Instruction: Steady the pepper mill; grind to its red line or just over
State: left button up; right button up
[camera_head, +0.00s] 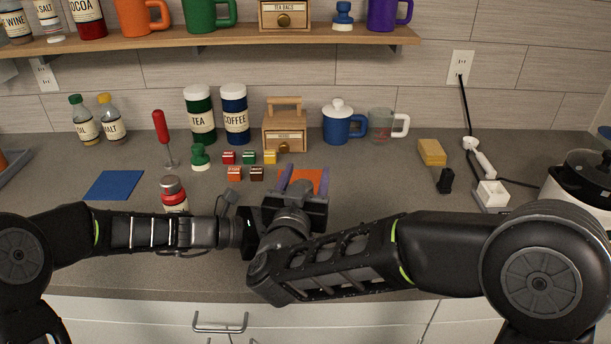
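No object is plainly a pepper mill. A red container with a grey top (173,193) stands behind my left forearm, its lower part hidden; I cannot tell if it is the mill. My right gripper (304,180) points away over the counter in the middle, its two purple fingers apart. A flat orange surface (307,176) shows between them, apparently lying on the counter. My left gripper (229,203) is beside the right one, mostly hidden by the arms, and its fingers are unclear.
A blue mat (114,185) lies at left. Small labelled blocks (249,157) sit behind the grippers. Canisters (235,115), a wooden box (285,130) and mugs line the wall. A yellow sponge (432,152) and a kettle (585,178) are at right.

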jog(key=shift+s+a, duration=0.1)
jog(key=shift+s, duration=0.05)
jog(key=s+a, duration=0.2)
jog(key=s, duration=0.9)
jog(key=shift+s, duration=0.3)
dwell(0.5)
jog(key=w+d+r+n+t+y, duration=0.1)
jog(key=w+d+r+t+y, duration=0.2)
jog(key=d+r, duration=0.35)
jog(key=w+d+r+n+t+y, duration=0.1)
jog(key=w+d+r+y, duration=0.2)
jog(key=w+d+r, duration=0.3)
jog(key=s+a+f+n+g+y, duration=0.2)
jog(key=s+f+n+g+y, duration=0.1)
jog(key=f, duration=0.3)
jog(key=s+a+f+n+g+y, duration=0.3)
jog(key=s+f+n+g+y, duration=0.1)
jog(key=f+n+g+y, duration=0.1)
jog(key=shift+f+y, duration=0.6)
jog(key=shift+f, duration=0.15)
jog(key=shift+w+a, duration=0.15)
jog(key=shift+w, duration=0.05)
